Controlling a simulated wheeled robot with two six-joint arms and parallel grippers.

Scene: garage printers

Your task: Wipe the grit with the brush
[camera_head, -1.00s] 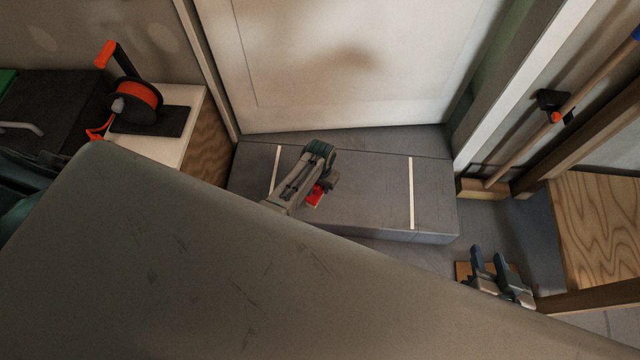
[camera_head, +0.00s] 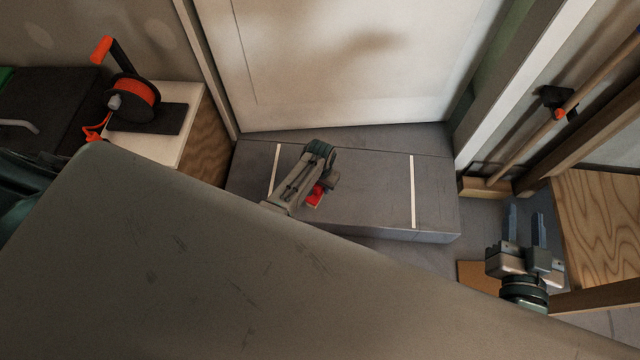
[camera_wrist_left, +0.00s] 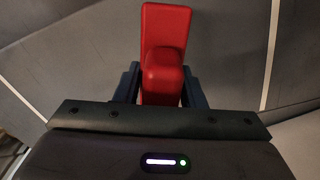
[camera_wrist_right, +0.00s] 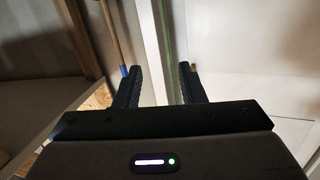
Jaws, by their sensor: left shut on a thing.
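The red brush (camera_head: 316,196) is held over the grey step (camera_head: 375,190) in front of the pale door; the frames do not clearly show whether it touches the surface. My left gripper (camera_head: 321,190) is shut on it. In the left wrist view the red brush (camera_wrist_left: 165,50) sits between the two dark fingers (camera_wrist_left: 160,88), its body reaching away from the palm. I cannot make out any grit on the step. My right gripper (camera_head: 525,222) is open and empty at the right, beside the wooden panel; its fingers also stand apart in the right wrist view (camera_wrist_right: 160,85).
A white strip (camera_head: 412,192) crosses the step on the right and another (camera_head: 275,170) on the left. An orange cable reel (camera_head: 133,98) stands on a white-topped cabinet at the left. A long wooden handle (camera_head: 565,110) leans at the right. My large grey body part hides the foreground.

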